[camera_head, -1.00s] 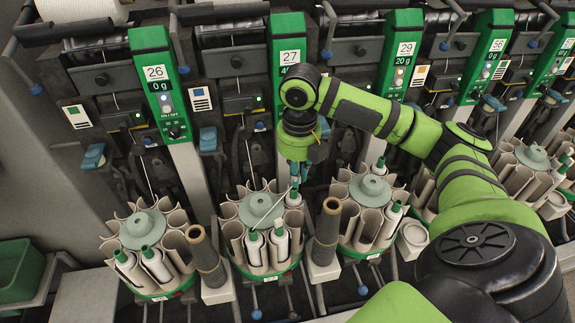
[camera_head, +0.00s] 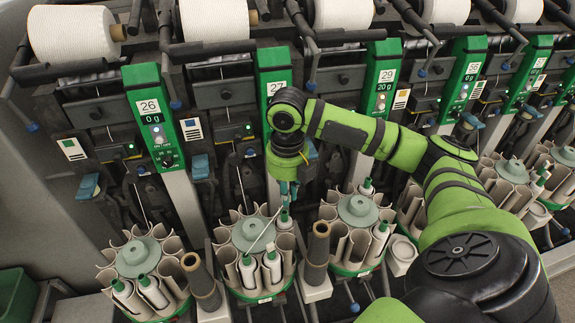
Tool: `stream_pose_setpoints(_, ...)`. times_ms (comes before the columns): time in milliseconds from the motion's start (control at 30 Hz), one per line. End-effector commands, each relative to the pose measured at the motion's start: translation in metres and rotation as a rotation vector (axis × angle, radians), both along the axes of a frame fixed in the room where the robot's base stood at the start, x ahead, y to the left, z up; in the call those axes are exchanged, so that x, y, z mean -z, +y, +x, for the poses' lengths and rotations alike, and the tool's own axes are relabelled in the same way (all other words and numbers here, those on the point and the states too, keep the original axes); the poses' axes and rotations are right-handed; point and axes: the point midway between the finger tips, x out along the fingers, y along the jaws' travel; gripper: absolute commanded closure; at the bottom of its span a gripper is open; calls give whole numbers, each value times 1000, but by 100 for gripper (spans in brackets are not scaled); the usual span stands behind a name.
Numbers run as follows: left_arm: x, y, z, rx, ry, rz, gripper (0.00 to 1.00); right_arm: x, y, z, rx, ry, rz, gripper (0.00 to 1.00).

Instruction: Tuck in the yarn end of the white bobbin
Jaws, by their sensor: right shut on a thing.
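My right gripper (camera_head: 288,194) points down over the back right of the round bobbin magazine (camera_head: 250,234) under unit 27. It is shut, and a thin white yarn end (camera_head: 264,232) runs from it down to the left across the magazine's hub. A white bobbin (camera_head: 284,224) with a green tip stands upright just below the fingertips. The yarn's lower end lies near the left one. The fingertips are small, so their exact grip is hard to see. My left gripper is out of view.
Brown cone posts stand left (camera_head: 202,282) and right (camera_head: 317,252) of this magazine. Similar magazines stand under unit 26 (camera_head: 139,257) and unit 29 (camera_head: 357,210). Panels and large white cones (camera_head: 213,20) line the machine behind. A green bin (camera_head: 14,292) is at lower left.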

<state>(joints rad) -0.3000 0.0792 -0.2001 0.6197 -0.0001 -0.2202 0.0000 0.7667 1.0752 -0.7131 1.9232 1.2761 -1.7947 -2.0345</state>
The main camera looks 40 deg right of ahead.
Motion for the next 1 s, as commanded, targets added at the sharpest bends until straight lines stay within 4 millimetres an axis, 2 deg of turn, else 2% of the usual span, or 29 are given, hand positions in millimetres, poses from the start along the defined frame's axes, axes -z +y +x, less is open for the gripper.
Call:
stream_pose_setpoints(167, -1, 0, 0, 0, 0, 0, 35, 1, 1, 0, -3, 0, 1, 96)
stream_pose_setpoints(267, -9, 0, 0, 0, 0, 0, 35, 6, 12, 4, -29, 5, 9, 96)
stream_pose_setpoints(500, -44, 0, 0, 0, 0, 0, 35, 45, 75, 17, -201, 10, 27, 96)
stream_pose_setpoints(667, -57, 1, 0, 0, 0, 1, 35, 69, 108, 18, -308, 2, 22, 96)
stream_pose_setpoints(833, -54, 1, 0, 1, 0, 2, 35, 85, 119, 17, -351, -6, 19, 96)
stream_pose_setpoints(1000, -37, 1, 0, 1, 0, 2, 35, 101, 119, 17, -351, -6, 19, 96)
